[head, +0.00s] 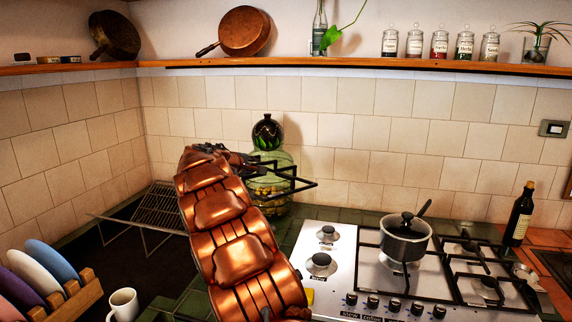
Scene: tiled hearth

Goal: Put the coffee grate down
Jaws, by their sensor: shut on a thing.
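The coffee grate (297,183) is a black metal frame with several prongs. It is held up in the air in front of the large green glass jar, left of and above the stove. My gripper (238,158) is shut on its left end. The fingertips are small, dark and partly hidden by my copper-coloured arm. The stove (338,284) is white with a row of dark knobs along the front. Its left part is bare, with two uncovered burners, a rear one (327,234) and a front one (320,263). The grate is apart from the stove top.
A lidded pot (405,243) stands on black grates on the stove, and a dark bottle (519,215) stands at its right. The glass jar (272,205) is behind the held grate. A wire rack (150,214), a white mug (124,304) and a plate holder (75,300) are at left.

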